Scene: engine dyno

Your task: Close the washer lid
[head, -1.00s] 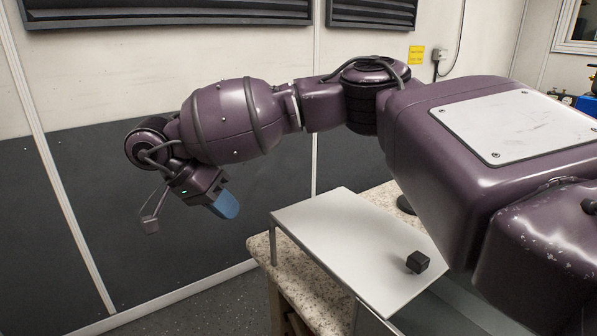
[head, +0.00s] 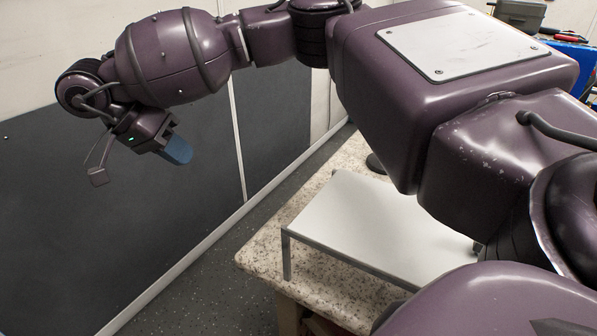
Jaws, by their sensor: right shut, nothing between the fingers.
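My right gripper (head: 178,150) is shut and empty at the left, with a blue fingertip pad showing. It hangs in the air in front of the dark wall panel, well apart from the counter. No washer or lid can be made out for certain. A white flat panel (head: 350,225) with a grey metal edge and a leg stands on the speckled counter, right of and below the gripper; I cannot tell whether it belongs to the washer. My right arm hides its right part. My left gripper is out of view.
The speckled counter (head: 262,258) has a free corner at its left. Open floor (head: 195,300) lies between it and the dark wall panel (head: 60,220). A grey box (head: 520,14) and blue items stand at the far upper right.

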